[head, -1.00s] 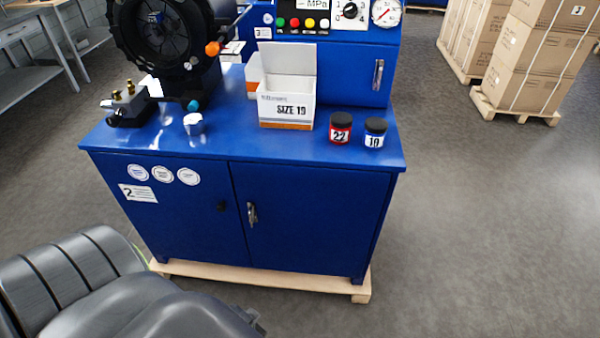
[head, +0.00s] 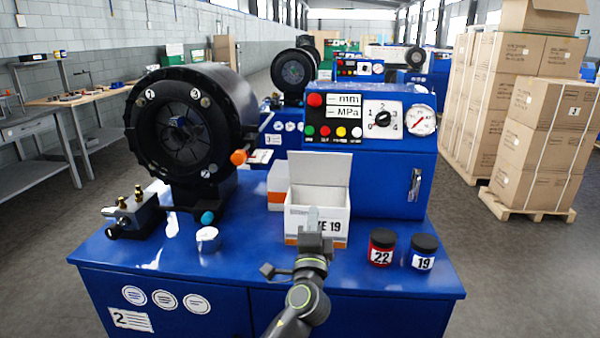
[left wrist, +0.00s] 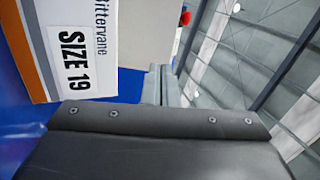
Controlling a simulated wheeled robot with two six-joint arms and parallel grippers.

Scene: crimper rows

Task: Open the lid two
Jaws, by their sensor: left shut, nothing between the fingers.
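The white SIZE 19 box (head: 296,222) stands on the blue bench in the head view, its lid (head: 325,170) raised upright at the back. My left gripper (head: 313,216) is in front of the box, shut and empty, and covers part of its printed label. I cannot tell whether it touches the box. In the left wrist view the box (left wrist: 95,20) is at the upper left, beside the shut fingers (left wrist: 160,84). A second white and orange box (head: 277,186) stands behind, partly hidden. No lid marked two is readable. My right gripper is not in view.
A red jar marked 22 (head: 381,248) and a blue jar marked 19 (head: 423,252), both with black lids, stand right of the box. The black crimper head (head: 180,125) and a small silver cylinder (head: 208,239) are at left. The control cabinet (head: 370,185) is behind.

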